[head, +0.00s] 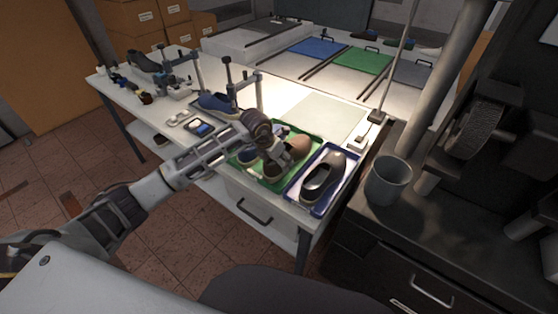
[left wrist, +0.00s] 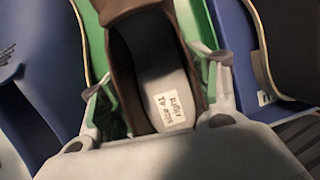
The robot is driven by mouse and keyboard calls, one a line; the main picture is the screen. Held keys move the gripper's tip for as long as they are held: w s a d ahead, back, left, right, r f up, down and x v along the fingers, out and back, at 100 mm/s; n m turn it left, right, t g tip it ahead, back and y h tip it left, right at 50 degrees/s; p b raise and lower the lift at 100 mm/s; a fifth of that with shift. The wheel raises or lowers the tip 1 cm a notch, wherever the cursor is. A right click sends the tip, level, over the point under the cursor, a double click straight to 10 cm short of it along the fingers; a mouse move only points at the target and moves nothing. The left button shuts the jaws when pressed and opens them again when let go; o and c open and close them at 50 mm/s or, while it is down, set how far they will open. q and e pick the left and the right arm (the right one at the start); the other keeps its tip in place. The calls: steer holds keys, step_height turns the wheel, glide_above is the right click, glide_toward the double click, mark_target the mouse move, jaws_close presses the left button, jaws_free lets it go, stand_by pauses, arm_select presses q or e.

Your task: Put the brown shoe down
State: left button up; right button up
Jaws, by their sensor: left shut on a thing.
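My left gripper (head: 284,158) reaches over the green tray (head: 244,162) on the white workbench. It is shut on the brown shoe (head: 271,170), which is partly hidden by the gripper in the head view. In the left wrist view the brown shoe (left wrist: 127,72) is between the two fingers, its pale insole with a printed label facing the camera. Green tray surface (left wrist: 203,30) shows beside it. I cannot tell whether the shoe touches the tray bottom. My right gripper is not in view.
A blue tray (head: 293,197) with a dark shoe (head: 323,178) stands to the right. Clamp stands are behind.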

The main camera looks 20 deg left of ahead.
arm_select(q)
steer(key=shift+f, duration=0.15)
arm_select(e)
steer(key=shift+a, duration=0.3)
arm_select(q)
steer(key=o, duration=1.3)
steer(key=shift+s+a+r, duration=0.15)
steer(key=shift+r, duration=0.4)
steer(key=b+v, duration=0.1)
steer(key=v, duration=1)
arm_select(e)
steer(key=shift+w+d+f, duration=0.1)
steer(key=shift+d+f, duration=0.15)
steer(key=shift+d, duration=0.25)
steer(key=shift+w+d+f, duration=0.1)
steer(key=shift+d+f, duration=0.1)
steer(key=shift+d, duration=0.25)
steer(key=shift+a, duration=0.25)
